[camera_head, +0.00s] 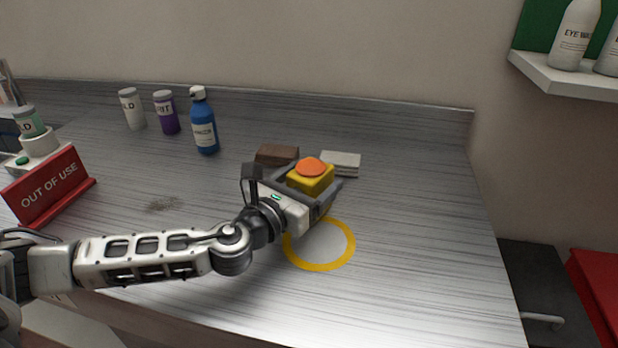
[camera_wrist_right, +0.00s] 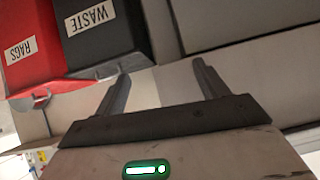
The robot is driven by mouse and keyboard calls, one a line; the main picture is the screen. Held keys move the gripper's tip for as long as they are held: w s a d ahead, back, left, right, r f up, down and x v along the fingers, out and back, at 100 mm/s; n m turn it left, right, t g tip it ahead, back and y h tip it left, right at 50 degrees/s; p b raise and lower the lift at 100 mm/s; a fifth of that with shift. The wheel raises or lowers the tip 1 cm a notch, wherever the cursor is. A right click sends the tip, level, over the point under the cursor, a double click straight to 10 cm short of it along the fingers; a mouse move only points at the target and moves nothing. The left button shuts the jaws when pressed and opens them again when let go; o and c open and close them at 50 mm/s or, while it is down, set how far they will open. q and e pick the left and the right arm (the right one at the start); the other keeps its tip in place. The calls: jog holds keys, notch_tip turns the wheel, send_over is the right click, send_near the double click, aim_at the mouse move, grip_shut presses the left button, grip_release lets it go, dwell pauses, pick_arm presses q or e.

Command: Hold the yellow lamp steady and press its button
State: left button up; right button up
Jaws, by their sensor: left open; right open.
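The yellow lamp (camera_head: 312,181), a yellow block with an orange dome button (camera_head: 312,166) on top, is on the steel worktop near the middle of the head view. My left gripper (camera_head: 322,174) is open, with its fingers on either side of the lamp. I cannot tell whether the fingers touch it. The lamp's lower part is partly hidden by the gripper. My right gripper (camera_wrist_right: 161,71) is open and empty in the right wrist view, away from the lamp, and is not in the head view.
A yellow ring (camera_head: 289,255) is marked on the worktop (camera_head: 420,250) in front of the lamp. Brown (camera_head: 277,155) and pale blocks (camera_head: 342,163) lie behind it. Bottles (camera_head: 203,125) and a red sign (camera_head: 50,187) are left. The right wrist view shows red RAGS (camera_wrist_right: 30,70) and black WASTE bins (camera_wrist_right: 100,50).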

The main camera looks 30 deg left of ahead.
pick_arm(q)
jog(key=c, duration=1.3)
jog(key=shift+o, duration=0.2)
pick_arm(e)
grip_shut()
dwell(2.4)
